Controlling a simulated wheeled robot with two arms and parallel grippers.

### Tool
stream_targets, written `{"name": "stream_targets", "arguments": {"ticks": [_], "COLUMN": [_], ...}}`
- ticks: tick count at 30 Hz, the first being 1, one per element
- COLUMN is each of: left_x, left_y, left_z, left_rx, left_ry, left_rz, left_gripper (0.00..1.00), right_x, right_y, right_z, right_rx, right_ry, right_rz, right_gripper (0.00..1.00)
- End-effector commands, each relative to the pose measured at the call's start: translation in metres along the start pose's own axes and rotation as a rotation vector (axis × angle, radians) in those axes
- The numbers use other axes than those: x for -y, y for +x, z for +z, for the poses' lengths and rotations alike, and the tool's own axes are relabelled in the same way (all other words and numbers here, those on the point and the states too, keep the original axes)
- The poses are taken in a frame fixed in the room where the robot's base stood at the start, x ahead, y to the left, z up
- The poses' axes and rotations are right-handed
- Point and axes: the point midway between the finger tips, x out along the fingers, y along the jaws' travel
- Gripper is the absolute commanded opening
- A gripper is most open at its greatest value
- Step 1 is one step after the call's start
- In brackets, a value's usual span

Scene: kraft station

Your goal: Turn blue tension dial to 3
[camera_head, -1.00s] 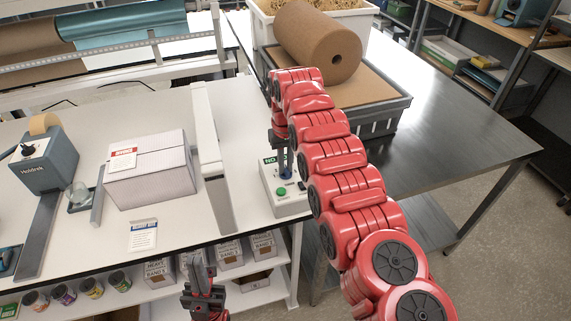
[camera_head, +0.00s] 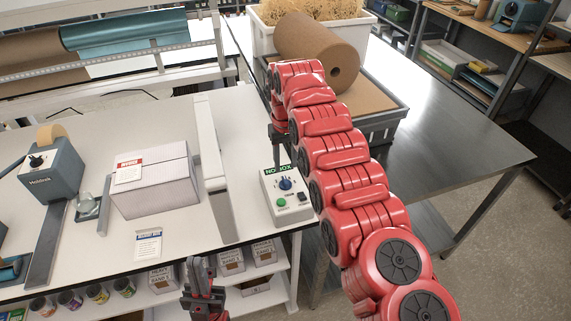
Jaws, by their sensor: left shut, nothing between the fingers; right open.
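The blue tension dial (camera_head: 286,184) sits on top of a small white control box (camera_head: 268,190) near the right edge of the white table. Beside it on the box are a green button (camera_head: 282,201) and a dark switch (camera_head: 302,196). The dial's scale numbers are too small to read. My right gripper (camera_head: 284,158) points down above the box, behind the dial, and is apart from it; the arm partly hides its fingers. My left gripper (camera_head: 197,272) is shut and empty, low in front of the table edge.
A long white bar (camera_head: 211,150) stands left of the control box. A white carton (camera_head: 155,180) and a tape dispenser (camera_head: 52,168) are further left. A grey crate (camera_head: 381,118) with a brown paper roll (camera_head: 318,50) is behind my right arm.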

Motion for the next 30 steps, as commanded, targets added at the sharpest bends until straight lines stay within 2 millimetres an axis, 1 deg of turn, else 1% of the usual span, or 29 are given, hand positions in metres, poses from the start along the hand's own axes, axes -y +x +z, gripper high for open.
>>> {"name": "stream_targets", "arguments": {"ticks": [1, 6, 9, 12, 15, 19, 30], "left_x": [0.001, 0.003, 0.004, 0.004, 0.005, 0.005, 0.005], "left_y": [0.021, 0.055, 0.075, 0.092, 0.103, 0.108, 0.106], "left_z": [-0.004, -0.009, -0.013, -0.016, -0.017, -0.018, -0.018], "left_rx": [0.000, 0.000, 0.000, 0.000, 0.000, 0.000, 0.000], "left_ry": [0.000, 0.000, 0.000, 0.000, 0.000, 0.000, 0.000], "left_rz": [0.000, 0.000, 0.000, 0.000, 0.000, 0.000, 0.000], "left_gripper": [0.00, 0.00, 0.00, 0.00, 0.00, 0.00, 0.00], "right_x": [0.000, 0.000, 0.000, 0.000, 0.000, 0.000, 0.000], "right_y": [-0.021, -0.058, -0.077, -0.092, -0.106, -0.113, -0.111], "right_z": [0.000, 0.000, 0.000, 0.000, -0.001, 0.000, 0.000], "right_rx": [0.001, -0.001, 0.000, 0.000, -0.002, -0.003, -0.001], "right_ry": [0.000, 0.000, -0.001, -0.001, 0.000, 0.000, -0.001], "right_rz": [0.000, 0.000, 0.000, 0.000, 0.000, 0.000, 0.000], "right_gripper": [0.45, 0.45, 0.45, 0.45, 0.45, 0.45, 0.45]}}
